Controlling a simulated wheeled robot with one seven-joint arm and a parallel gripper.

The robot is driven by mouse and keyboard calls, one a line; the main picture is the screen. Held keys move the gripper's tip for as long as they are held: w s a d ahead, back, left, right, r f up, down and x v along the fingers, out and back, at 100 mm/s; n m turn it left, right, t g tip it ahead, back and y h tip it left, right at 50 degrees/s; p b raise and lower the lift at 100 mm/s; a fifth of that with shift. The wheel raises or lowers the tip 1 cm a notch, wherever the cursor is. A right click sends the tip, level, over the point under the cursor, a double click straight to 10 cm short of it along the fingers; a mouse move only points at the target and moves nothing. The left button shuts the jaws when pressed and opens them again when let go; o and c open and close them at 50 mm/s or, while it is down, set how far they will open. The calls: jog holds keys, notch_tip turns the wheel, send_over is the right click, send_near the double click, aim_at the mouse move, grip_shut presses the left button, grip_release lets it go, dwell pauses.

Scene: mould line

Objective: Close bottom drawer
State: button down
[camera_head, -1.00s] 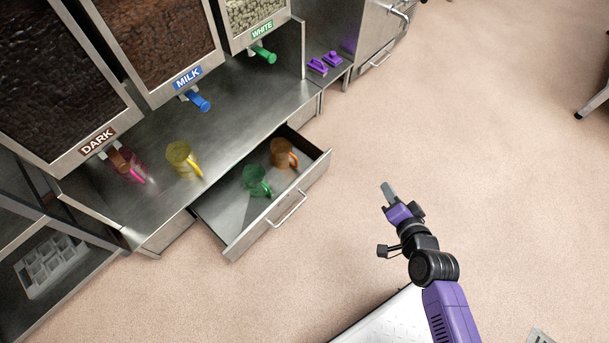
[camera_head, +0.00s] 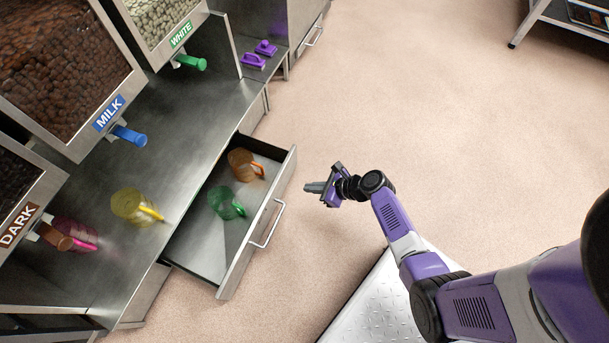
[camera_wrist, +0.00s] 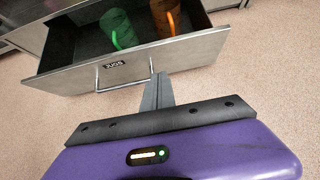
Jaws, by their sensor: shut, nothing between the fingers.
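The bottom drawer (camera_head: 233,268) stands open under the steel counter. A green mug (camera_head: 226,203) and an orange mug (camera_head: 243,164) are inside it. Its bar handle (camera_head: 266,224) is on the front face. My gripper (camera_head: 308,187) is shut and empty, just to the right of the drawer front in the head view, apart from it. A small gap or contact there cannot be told from this view.
A yellow mug (camera_head: 137,207) and a pink mug (camera_head: 75,234) stand on the counter (camera_head: 180,170) under the dispensers. Two purple objects (camera_head: 258,57) lie on a shelf at the back. The floor (camera_head: 400,100) right of the drawer is clear.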

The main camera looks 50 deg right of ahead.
aim_at(277, 184)
jog(key=shift+w+a+r+b+x, duration=0.1)
jog(key=shift+w+r+b+x, duration=0.2)
jog(key=shift+b+x, duration=1.1)
jog(key=shift+w+a+r+b+x, duration=0.1)
jog(key=shift+w+r+b+x, duration=0.2)
jog(key=shift+x, duration=1.95)
jog(key=shift+w+a+r+b+x, duration=0.1)
jog(key=shift+w+r+b+x, duration=0.2)
jog(key=shift+b+x, duration=1.1)
jog(key=shift+w+a+f+p, duration=0.1)
jog(key=shift+w+f+p, duration=0.15)
jog(key=shift+p, duration=0.2)
